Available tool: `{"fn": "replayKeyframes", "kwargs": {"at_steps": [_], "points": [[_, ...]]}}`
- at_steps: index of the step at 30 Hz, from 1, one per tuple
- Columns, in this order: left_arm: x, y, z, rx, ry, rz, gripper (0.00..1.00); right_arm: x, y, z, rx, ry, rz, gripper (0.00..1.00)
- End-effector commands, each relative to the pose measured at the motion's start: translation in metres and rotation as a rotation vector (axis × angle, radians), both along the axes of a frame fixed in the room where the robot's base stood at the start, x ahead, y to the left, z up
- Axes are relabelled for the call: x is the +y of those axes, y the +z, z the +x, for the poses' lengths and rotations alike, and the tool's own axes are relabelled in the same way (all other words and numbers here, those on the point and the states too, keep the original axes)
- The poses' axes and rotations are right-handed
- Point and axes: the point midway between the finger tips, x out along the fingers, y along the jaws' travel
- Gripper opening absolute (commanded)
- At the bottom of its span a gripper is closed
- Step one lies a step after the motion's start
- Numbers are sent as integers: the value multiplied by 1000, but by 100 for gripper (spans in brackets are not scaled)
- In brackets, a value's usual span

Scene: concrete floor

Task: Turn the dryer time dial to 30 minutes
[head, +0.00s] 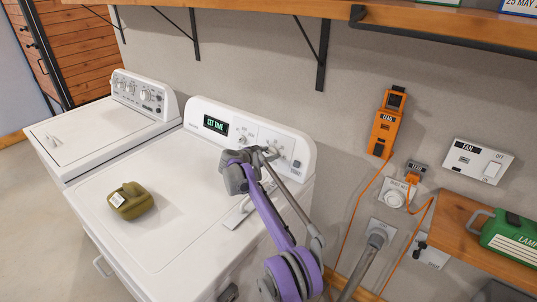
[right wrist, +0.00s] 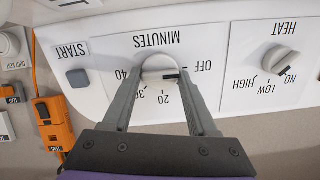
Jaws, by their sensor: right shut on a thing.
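The dryer's time dial (right wrist: 158,68) is a round light knob on a white panel marked MINUTES, seen upside down in the right wrist view. Its dark pointer mark faces the OFF side, a little toward the 20 side. The labels OFF, 20, 30 and 40 show around it; 30 is partly covered by a finger. My right gripper (right wrist: 160,84) is shut on the dial, one grey finger on each side. In the head view my right gripper (head: 266,154) is at the dryer's (head: 170,215) back panel and hides much of the dial. My left gripper is not in view.
The dryer's display (head: 215,124) reads SET TIME. A HEAT dial (right wrist: 281,61) and a START button (right wrist: 78,77) flank the time dial. A washer (head: 100,130) is to the left; a shelf (head: 250,10) runs above.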

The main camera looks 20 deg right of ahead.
Motion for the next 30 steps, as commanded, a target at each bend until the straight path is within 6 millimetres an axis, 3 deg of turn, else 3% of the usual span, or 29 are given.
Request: {"fn": "replayKeyframes", "kwargs": {"at_steps": [11,30], "points": [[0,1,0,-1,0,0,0,-1,0,-1,-107,-46,84,3],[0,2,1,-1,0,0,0,-1,-2,-3,-549,-227,429,3]]}}
